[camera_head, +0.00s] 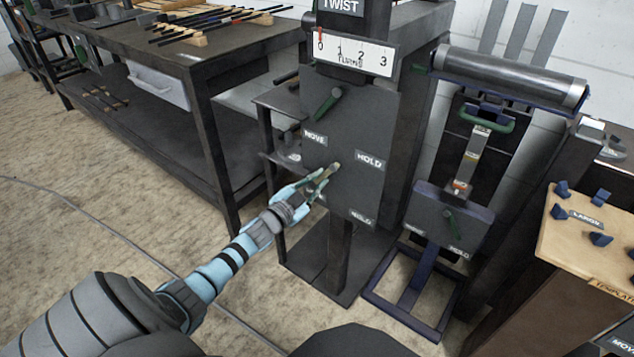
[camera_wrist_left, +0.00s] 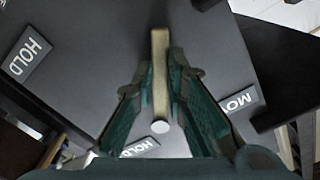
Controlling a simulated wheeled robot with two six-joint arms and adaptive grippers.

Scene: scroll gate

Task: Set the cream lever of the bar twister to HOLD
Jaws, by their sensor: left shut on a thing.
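The bar twister (camera_head: 345,130) is a dark grey upright panel with a "TWIST" sign and a 0 to 3 scale at its top. Its cream lever (camera_head: 333,167) is low on the panel, between a MOVE label (camera_head: 314,138) and a HOLD label (camera_head: 370,160). My left gripper (camera_head: 319,180) is shut on the lever. In the left wrist view the cream lever (camera_wrist_left: 160,50) stands between the two green fingers (camera_wrist_left: 160,90). That view shows HOLD (camera_wrist_left: 27,55) on the left and MOVE (camera_wrist_left: 238,102) on the right. My right gripper is not in view.
A green lever (camera_head: 324,106) sits higher on the same panel. Another label (camera_head: 361,215) is at the panel's lower edge. A second machine with a roller (camera_head: 510,78) stands to the right. A workbench (camera_head: 185,60) with rods is behind on the left.

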